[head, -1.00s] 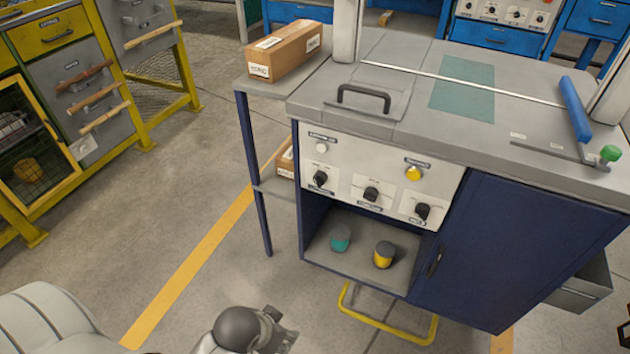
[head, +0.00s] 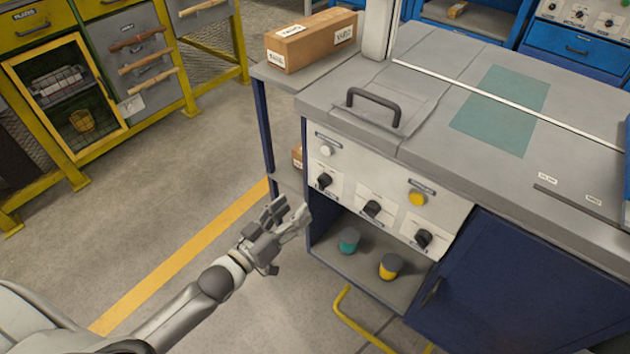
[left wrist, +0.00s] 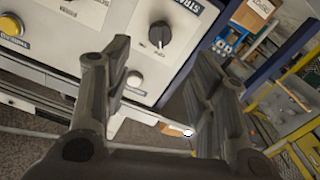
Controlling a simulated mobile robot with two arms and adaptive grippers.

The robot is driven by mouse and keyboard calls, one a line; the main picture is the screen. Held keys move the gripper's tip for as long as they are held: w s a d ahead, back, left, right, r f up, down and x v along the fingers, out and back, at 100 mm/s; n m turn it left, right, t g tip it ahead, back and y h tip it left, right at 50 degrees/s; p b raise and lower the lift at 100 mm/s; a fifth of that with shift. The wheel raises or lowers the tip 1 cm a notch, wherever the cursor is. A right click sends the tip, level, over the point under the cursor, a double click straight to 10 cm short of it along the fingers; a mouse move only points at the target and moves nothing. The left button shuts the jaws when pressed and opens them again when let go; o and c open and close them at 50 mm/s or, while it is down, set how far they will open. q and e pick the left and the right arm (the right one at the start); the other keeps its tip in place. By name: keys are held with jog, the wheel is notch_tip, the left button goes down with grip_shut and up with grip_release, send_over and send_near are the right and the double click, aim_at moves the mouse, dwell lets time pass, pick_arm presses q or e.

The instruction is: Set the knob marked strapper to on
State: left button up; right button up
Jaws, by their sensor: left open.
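The strapper knob (head: 324,180) is a black rotary knob on a white plate, leftmost in the row on the light grey control panel (head: 452,206). In the left wrist view this knob (left wrist: 160,35) shows close up, beside a partly cut-off label that begins "STRA". Its exact setting is hard to read. My left gripper (head: 288,211) is open and empty, left of and below the knob, apart from the panel. In the left wrist view the two fingers (left wrist: 160,62) stand wide apart, with the knob beyond them. My right gripper is not in view.
A white button (head: 326,150) sits above the knob; a yellow button (head: 417,199) and two other black knobs are to its right. A teal pot (head: 349,240) and a yellow pot (head: 390,266) stand in the open shelf below. A cardboard box (head: 311,40) rests on the side shelf.

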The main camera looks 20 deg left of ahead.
aim_at(320, 186)
pick_arm(q)
jog(key=b+x, duration=0.1)
jog(key=x, duration=0.9)
jog(key=shift+w+d+b, duration=0.15)
jog(key=shift+w+b, duration=0.1)
jog(key=shift+b, duration=0.15)
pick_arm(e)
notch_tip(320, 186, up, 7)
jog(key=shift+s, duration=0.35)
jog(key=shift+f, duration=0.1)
pick_arm(q)
jog(key=c, duration=1)
jog(key=m+p, duration=0.3)
jog(key=m, duration=0.6)
jog(key=shift+d+m+p, duration=0.1)
jog(key=shift+m+p, duration=0.25)
jog(key=shift+m, duration=1.05)
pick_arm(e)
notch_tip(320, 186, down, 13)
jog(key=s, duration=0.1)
pick_arm(q)
jog(key=shift+f, duration=0.1)
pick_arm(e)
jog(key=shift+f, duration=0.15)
